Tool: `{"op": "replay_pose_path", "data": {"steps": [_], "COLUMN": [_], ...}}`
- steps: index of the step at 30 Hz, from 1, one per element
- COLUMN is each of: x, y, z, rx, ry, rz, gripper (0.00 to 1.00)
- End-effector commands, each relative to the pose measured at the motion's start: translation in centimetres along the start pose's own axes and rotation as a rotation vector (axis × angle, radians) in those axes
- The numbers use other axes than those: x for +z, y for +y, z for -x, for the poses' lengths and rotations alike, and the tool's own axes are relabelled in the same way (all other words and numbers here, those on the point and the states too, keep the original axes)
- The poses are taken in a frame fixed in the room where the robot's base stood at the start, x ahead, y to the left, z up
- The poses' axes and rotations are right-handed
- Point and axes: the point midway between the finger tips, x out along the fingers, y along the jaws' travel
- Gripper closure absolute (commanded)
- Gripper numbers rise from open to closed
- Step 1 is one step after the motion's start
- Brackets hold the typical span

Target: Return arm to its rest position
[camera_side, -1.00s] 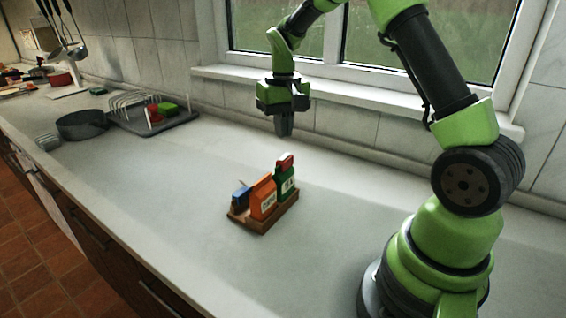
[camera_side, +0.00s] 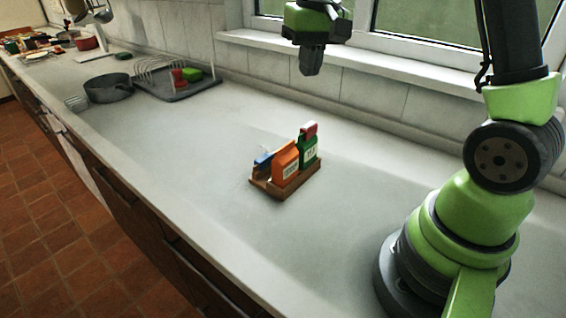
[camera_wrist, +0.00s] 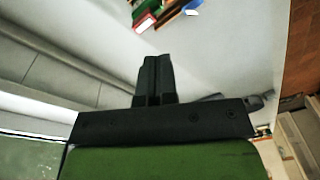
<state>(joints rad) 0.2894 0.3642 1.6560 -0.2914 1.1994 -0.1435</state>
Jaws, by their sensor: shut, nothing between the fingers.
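My gripper (camera_side: 312,62) hangs in the air above the back of the counter, near the window sill, pointing down. Its fingers are together and empty, as the wrist view (camera_wrist: 154,80) also shows. In the side view it is well above and apart from the small wooden tray (camera_side: 270,190), which stands on the counter. The tray holds an orange carton (camera_side: 285,163), a green carton with a red top (camera_side: 307,150) and a small blue item (camera_side: 264,160). In the wrist view the tray group is partly cut off at the top edge.
A dark pan (camera_side: 108,90) and a dish rack on a grey tray (camera_side: 185,92) with red and green items stand at the back left. A red pot (camera_side: 87,43) is farther off. The window sill (camera_side: 400,75) runs behind my gripper.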

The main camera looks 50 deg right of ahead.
Motion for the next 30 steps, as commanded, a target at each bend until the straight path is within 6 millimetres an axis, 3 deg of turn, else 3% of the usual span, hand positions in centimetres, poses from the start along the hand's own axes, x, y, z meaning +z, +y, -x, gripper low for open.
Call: {"op": "replay_pose_path", "data": {"steps": [1,6,10,15,21,30], "x": [1.5,7.0,11.4,16.4,19.3,19.7], "y": [-0.8,-2.5,-3.0,-2.9,-2.5,-2.5], "z": [1.8,5.9,7.7,8.3,7.8,7.7], "rx": [-0.024,-0.117,-0.197,-0.295,-0.363,-0.373], "ry": [0.044,0.165,0.254,0.345,0.398,0.405], "rz": [0.018,0.057,0.085,0.113,0.126,0.127], "gripper": [1.0,1.0,1.0,1.0,1.0,1.0]}}
